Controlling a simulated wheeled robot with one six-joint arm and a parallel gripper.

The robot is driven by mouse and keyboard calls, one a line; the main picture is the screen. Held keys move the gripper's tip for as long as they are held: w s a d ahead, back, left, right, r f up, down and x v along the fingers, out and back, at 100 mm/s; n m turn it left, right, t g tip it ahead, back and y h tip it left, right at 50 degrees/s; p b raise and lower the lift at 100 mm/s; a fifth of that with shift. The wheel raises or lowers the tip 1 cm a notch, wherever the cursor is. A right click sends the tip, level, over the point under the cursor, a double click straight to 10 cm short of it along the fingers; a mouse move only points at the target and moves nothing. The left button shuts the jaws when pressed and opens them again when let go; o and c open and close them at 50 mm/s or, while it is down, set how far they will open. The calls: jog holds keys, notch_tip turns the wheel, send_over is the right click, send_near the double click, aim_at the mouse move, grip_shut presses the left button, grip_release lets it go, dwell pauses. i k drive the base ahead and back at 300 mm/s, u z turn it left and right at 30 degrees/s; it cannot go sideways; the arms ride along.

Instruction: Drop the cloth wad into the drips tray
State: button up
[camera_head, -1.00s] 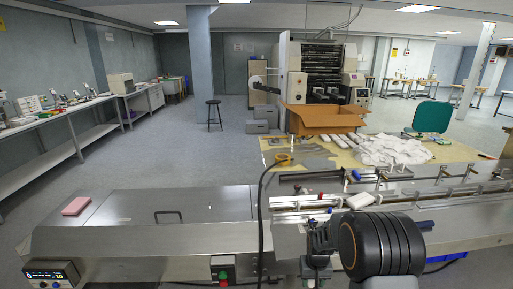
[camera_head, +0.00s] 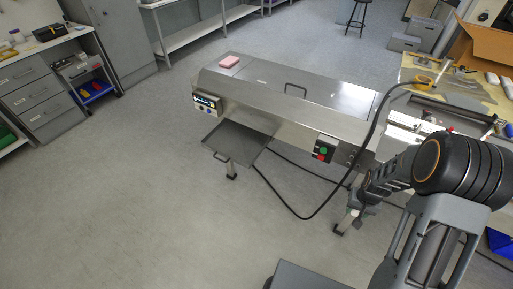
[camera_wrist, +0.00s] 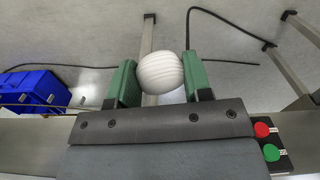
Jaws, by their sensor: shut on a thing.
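My gripper (camera_wrist: 160,80) shows in the wrist view with two green fingers, shut on a white, round, ridged wad (camera_wrist: 160,72), which I take to be the cloth wad. The wad sits between the fingertips. In the head view my arm is at the right, and the wad cannot be made out there. The drips tray looks to be the flat grey tray (camera_head: 238,143) low under the left part of the steel machine, in the head view. It is well left of my arm, and its bare surface shows. It is not recognisable in the wrist view.
A black cable (camera_head: 330,207) hangs in front. Blue bins (camera_wrist: 35,90) show in the wrist view.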

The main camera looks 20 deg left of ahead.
aim_at(232, 139)
jog(key=u, duration=0.05)
jog(key=k, duration=0.25)
jog(key=u, duration=1.65)
jog(key=i, duration=0.6)
jog(key=u, duration=0.8)
jog(key=i, duration=0.7)
jog(key=z, duration=0.65)
jog(key=i, duration=0.65)
jog(key=z, duration=0.65)
